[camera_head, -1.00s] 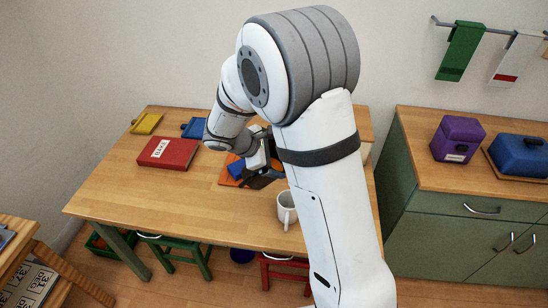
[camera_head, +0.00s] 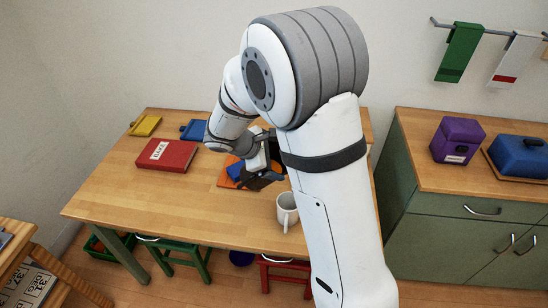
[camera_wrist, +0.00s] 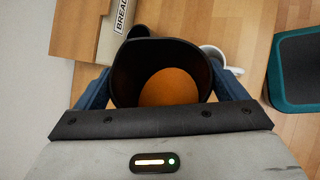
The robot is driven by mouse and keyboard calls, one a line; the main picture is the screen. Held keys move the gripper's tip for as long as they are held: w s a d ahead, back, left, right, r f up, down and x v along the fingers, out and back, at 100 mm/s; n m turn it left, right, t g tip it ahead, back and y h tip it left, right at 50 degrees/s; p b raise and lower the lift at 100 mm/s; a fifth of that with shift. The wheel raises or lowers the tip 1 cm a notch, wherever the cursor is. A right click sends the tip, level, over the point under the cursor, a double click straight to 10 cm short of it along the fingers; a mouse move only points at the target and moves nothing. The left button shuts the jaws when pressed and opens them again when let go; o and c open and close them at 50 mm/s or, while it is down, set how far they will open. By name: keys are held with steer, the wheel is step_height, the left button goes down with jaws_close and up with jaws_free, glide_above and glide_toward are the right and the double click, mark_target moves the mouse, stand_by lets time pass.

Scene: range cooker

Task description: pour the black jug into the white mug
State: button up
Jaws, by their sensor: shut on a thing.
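The black jug (camera_wrist: 125,75) is between the two blue fingers of my gripper (camera_wrist: 163,88) in the wrist view. My gripper is shut on it. I look into its open mouth and see an orange-brown surface inside. The white mug (camera_wrist: 213,54) shows beyond the jug's right rim, partly hidden by it, with its handle to the right. In the head view the mug (camera_head: 287,208) stands upright near the table's front edge, just left of my arm. My gripper (camera_head: 264,177) is behind and left of it, over the table. The jug is hard to make out there.
The wooden table (camera_head: 150,205) holds a red book-like box (camera_head: 167,155), a yellow item (camera_head: 145,125), a blue item (camera_head: 194,130) and an orange board (camera_head: 228,181). A green cabinet (camera_head: 450,220) stands to the right. The table's front left is clear.

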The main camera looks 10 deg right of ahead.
steer(key=shift+s+d+f+m+t+y+b, duration=0.15)
steer(key=shift+d+f+m+t+y+b, duration=0.25)
steer(key=shift+b, duration=0.85)
steer(key=shift+s+f+m+t+y+b, duration=0.1)
steer(key=shift+t+y+b, duration=0.35)
steer(key=shift+b, duration=0.8)
stand_by(0.8)
steer(key=shift+s+d+f+m+t+y+b, duration=0.2)
steer(key=shift+f+y+b, duration=0.4)
steer(key=shift+b, duration=0.8)
steer(key=shift+s+d+f+m+t+y+b, duration=0.1)
steer(key=shift+d+f+m+t+y+b, duration=0.4)
steer(key=shift+b, duration=0.85)
stand_by(2.0)
